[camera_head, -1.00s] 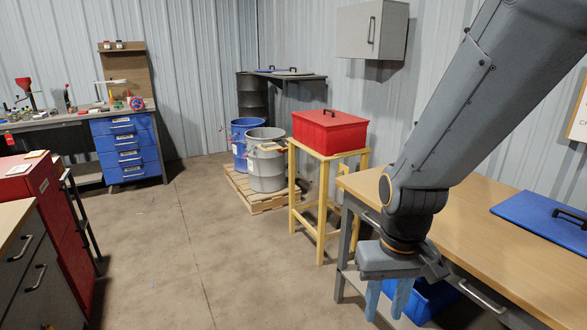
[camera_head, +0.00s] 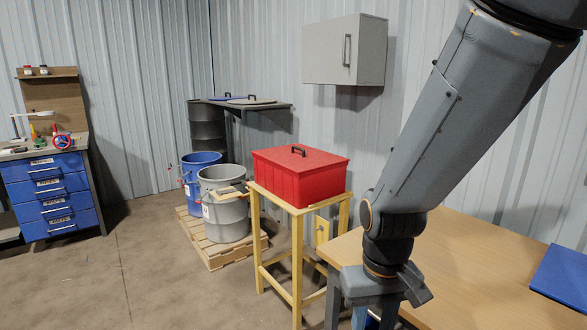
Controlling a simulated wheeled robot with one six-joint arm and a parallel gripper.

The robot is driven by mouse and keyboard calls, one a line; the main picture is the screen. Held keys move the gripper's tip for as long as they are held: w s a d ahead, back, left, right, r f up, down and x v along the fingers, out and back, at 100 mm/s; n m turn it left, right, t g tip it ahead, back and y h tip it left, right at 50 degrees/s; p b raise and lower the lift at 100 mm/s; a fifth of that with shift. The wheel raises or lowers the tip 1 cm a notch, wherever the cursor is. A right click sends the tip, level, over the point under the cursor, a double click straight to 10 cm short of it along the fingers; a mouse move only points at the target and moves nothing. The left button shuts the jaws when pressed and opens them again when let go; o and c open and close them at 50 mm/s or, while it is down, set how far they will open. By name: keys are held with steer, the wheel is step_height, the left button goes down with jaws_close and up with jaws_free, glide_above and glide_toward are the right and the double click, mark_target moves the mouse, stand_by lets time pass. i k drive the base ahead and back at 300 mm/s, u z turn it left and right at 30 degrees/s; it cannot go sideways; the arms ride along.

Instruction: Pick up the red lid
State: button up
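The red lid (camera_head: 322,163) with a black handle lies on top of the red box (camera_head: 318,187). The box stands on a yellow wooden stand (camera_head: 297,248) right of the middle in the head view. My gripper (camera_head: 375,318) hangs down at the bottom of the view, lower in the picture and to the right of the box, beside the wooden workbench. Its fingers stand apart with nothing seen between them, and their tips are cut off by the frame edge. It is apart from the lid.
The wooden workbench (camera_head: 465,258) fills the lower right, with a blue lid (camera_head: 565,276) on it. A grey bin (camera_head: 227,213) and a blue bin (camera_head: 197,182) stand on a pallet (camera_head: 217,252) left of the stand. A grey wall cabinet (camera_head: 335,50) hangs above. The floor at left is open.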

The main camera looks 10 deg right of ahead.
mark_target(298, 159)
steer(key=u, duration=0.4)
steer(key=k, duration=0.55)
steer(key=u, duration=1)
steer(key=k, duration=0.8)
steer(key=u, duration=0.45)
steer(key=i, duration=1.6)
steer(key=z, duration=0.3)
steer(key=i, duration=1.85)
steer(key=z, duration=0.55)
steer(key=i, duration=1.65)
steer(key=z, duration=1.2)
steer(key=i, duration=0.9)
steer(key=z, duration=1.75)
steer(key=i, duration=0.7)
steer(key=z, duration=0.45)
